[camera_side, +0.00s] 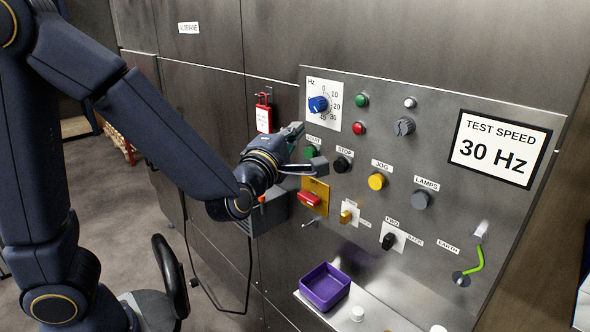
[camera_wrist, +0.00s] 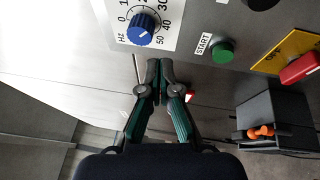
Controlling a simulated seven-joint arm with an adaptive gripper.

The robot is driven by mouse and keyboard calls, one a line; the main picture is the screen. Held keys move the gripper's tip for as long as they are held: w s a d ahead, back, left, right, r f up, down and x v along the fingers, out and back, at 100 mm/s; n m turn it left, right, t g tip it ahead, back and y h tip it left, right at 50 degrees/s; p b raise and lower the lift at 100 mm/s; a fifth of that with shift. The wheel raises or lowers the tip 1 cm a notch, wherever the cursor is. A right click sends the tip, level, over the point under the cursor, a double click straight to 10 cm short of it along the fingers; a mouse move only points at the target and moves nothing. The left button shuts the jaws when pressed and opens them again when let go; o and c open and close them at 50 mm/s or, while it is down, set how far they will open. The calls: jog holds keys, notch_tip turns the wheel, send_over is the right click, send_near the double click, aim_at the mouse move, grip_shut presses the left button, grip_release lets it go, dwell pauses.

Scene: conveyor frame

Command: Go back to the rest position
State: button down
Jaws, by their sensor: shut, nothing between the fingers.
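My gripper (camera_side: 299,131) is in front of the left part of the metal control panel (camera_side: 440,130), just below the Hz dial. In the wrist view its two green-and-black fingers (camera_wrist: 158,70) are together, with nothing between them. The blue Hz knob (camera_side: 318,104) is above the fingertips and apart from them; it also shows in the wrist view (camera_wrist: 143,27). The green START button (camera_wrist: 222,50) is to the right of the fingertips there. In the side view the START button (camera_side: 310,152) is close beside the gripper. Whether a finger touches the panel is unclear.
A red tag (camera_side: 264,118) hangs left of the gripper. A red switch on a yellow plate (camera_side: 310,199) and a grey box (camera_side: 268,214) are below it. A purple tray (camera_side: 323,308) sits on the shelf. A black chair back (camera_side: 168,272) stands near my arm.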

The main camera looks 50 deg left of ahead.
jog(key=s+r+m+g+h, duration=0.1)
jog(key=s+r+m+h, duration=0.5)
jog(key=m, duration=0.4)
jog(key=s+a+f+m+g+h, duration=0.1)
jog(key=s+f+m+g, duration=1)
jog(key=s+f+m, duration=0.2)
jog(key=s+m, duration=0.1)
jog(key=s, duration=0.1)
jog(key=shift+s+h, duration=0.3)
jog(key=shift+s, duration=0.1)
